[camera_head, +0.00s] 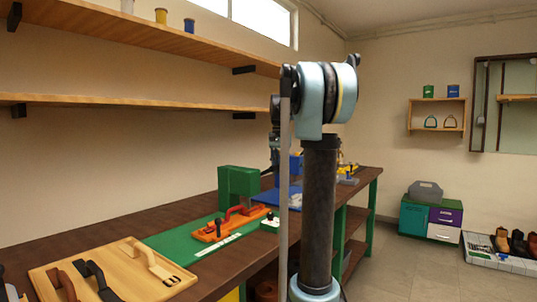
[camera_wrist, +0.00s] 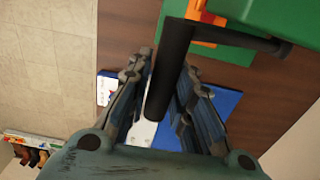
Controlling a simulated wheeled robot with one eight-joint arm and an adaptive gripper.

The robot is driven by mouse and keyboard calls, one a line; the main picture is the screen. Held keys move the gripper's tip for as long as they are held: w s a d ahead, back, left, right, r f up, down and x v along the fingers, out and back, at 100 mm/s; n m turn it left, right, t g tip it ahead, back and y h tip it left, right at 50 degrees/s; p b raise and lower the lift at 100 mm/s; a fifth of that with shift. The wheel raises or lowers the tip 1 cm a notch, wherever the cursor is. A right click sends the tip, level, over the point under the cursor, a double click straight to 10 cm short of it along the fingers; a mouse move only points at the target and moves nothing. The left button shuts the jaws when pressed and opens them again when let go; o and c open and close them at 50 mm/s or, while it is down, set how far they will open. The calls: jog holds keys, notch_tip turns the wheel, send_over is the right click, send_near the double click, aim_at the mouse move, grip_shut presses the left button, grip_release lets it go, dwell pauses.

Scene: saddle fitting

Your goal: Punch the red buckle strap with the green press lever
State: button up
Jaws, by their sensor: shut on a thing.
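The green press (camera_head: 238,187) stands on the bench in the head view, and part of it shows at the top right of the wrist view (camera_wrist: 270,15). In the wrist view a thick black lever handle (camera_wrist: 174,60) runs from the press down between my fingers. My gripper (camera_wrist: 165,85) is shut on this handle. In the head view my gripper is hidden or too small to make out. A red strap piece (camera_head: 246,216) sits on an orange base (camera_head: 212,237) on the green mat, in front of the press. An orange-red piece (camera_wrist: 208,16) shows beside the lever; I cannot tell which part it is.
A wooden board (camera_head: 55,268) with brown, black and tan straps lies at the near left of the bench. A blue mat (camera_wrist: 222,103) lies beyond the press. Shelves run along the left wall. Floor (camera_head: 400,275) is clear right of the bench; boxes and shoes stand farther back.

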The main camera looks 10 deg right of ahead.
jog(key=shift+r, duration=0.15)
jog(key=shift+w+a+r, duration=0.25)
jog(key=shift+r, duration=0.35)
jog(key=shift+w+a+r, duration=0.25)
jog(key=shift+r, duration=0.3)
jog(key=shift+w+a+r, duration=0.25)
jog(key=shift+r, duration=0.35)
jog(key=shift+w+a+r, duration=0.6)
jog(key=shift+a+r, duration=0.05)
jog(key=shift+r, duration=0.1)
jog(key=shift+c, duration=0.2)
jog(key=shift+w+a+r, duration=0.45)
jog(key=shift+w+a, duration=0.05)
jog(key=o, duration=0.3)
jog(key=shift+w+a+r, duration=0.2)
jog(key=shift+o, duration=0.2)
